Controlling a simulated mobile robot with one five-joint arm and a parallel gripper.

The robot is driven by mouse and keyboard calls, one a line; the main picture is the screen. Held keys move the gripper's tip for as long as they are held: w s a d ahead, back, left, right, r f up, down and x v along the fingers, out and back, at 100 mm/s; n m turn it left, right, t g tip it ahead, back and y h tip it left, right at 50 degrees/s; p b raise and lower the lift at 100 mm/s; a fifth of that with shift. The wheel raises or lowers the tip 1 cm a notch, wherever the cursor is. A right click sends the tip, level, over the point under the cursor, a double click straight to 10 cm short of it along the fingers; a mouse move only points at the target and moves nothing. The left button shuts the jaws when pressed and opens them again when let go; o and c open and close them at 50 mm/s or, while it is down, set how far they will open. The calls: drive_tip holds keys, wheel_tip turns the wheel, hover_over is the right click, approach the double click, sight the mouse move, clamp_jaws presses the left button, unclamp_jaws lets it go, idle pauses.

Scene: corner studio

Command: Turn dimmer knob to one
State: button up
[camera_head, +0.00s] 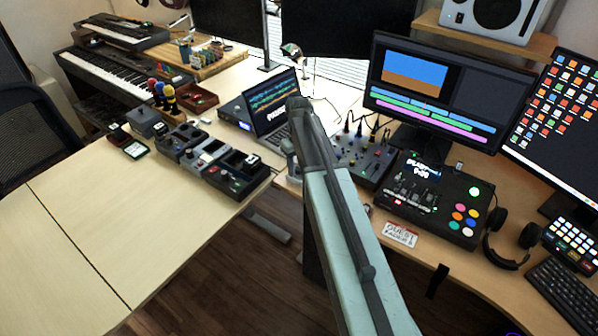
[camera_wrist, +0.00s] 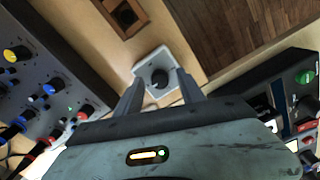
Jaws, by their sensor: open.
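The dimmer knob (camera_wrist: 160,77) is a dark round knob on a pale grey square plate (camera_wrist: 147,67), seen in the upper middle of the wrist view. My gripper (camera_wrist: 160,80) is open, with one dark finger to the left of the knob and one to the right. The knob shows between the fingertips, with a gap on each side. I cannot tell how far the fingertips are above the plate. In the head view my arm crosses the middle, and I cannot make out the knob there.
A mixer with coloured knobs (camera_wrist: 45,90) lies left of the plate in the wrist view. A dark device with a green button (camera_wrist: 305,77) is at right. A brown box (camera_wrist: 124,16) is above. In the head view an open laptop (camera_head: 272,101) stands beyond my arm.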

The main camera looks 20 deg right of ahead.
drive_tip(key=shift+r, duration=0.1)
clamp_jaws()
drive_tip(key=m, duration=0.8)
drive_tip(key=shift+m, duration=0.3)
drive_tip(key=m, duration=0.4)
drive_tip(key=shift+m, duration=2.5)
